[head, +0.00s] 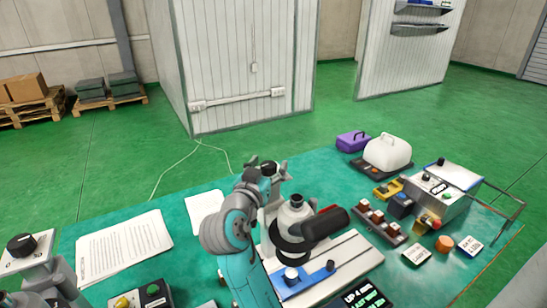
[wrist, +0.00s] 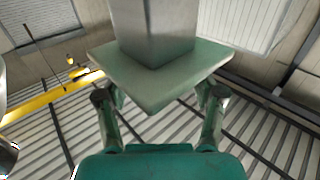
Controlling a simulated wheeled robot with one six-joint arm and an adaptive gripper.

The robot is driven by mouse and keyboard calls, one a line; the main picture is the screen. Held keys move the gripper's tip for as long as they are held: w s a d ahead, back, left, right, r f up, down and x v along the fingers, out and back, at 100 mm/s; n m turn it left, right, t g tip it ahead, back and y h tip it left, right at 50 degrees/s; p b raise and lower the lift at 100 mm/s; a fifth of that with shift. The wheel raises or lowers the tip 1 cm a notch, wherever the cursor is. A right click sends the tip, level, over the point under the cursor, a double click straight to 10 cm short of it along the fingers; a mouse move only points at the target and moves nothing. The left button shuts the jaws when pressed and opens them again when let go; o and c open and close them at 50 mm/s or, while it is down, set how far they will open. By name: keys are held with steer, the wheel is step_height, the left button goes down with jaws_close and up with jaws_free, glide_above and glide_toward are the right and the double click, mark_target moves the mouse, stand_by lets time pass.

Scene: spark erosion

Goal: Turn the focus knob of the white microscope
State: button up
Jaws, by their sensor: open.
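In the head view, a white, microscope-like instrument (head: 295,214) with dark fittings stands on the green table behind my arm. My arm covers part of it, and I cannot pick out its focus knob for certain. In the wrist view, my gripper (wrist: 160,101) is open, with two dark-tipped fingers apart. A pale square plate (wrist: 150,83) under a square metal post (wrist: 153,30) shows between and beyond the fingertips. I cannot tell what it belongs to or whether the fingers touch it. I cannot make out the fingers in the head view.
The green table (head: 185,275) holds printed sheets (head: 125,246) at left. At right are a white-topped case (head: 388,151), a purple case (head: 352,141), a grey control box (head: 445,192) and a rack (head: 380,222). A blue bar (head: 305,283) lies in front.

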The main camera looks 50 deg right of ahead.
steer(key=shift+d, duration=0.2)
steer(key=c, duration=1.2)
steer(key=shift+o, duration=0.2)
steer(key=shift+w+m+g, duration=0.1)
steer(key=shift+m+g, duration=0.2)
steer(key=shift+g, duration=0.1)
steer(key=m+g+h, duration=0.1)
steer(key=m+g, duration=0.1)
steer(key=g, duration=0.1)
steer(key=shift+m+g+h, duration=0.3)
steer(key=shift+g, duration=0.1)
steer(key=shift+m+g, duration=1)
steer(key=shift+g, duration=0.6)
steer(key=shift+m+g, duration=1)
steer(key=shift+g, duration=0.6)
steer(key=o, duration=1.2)
steer(key=shift+c, duration=0.2)
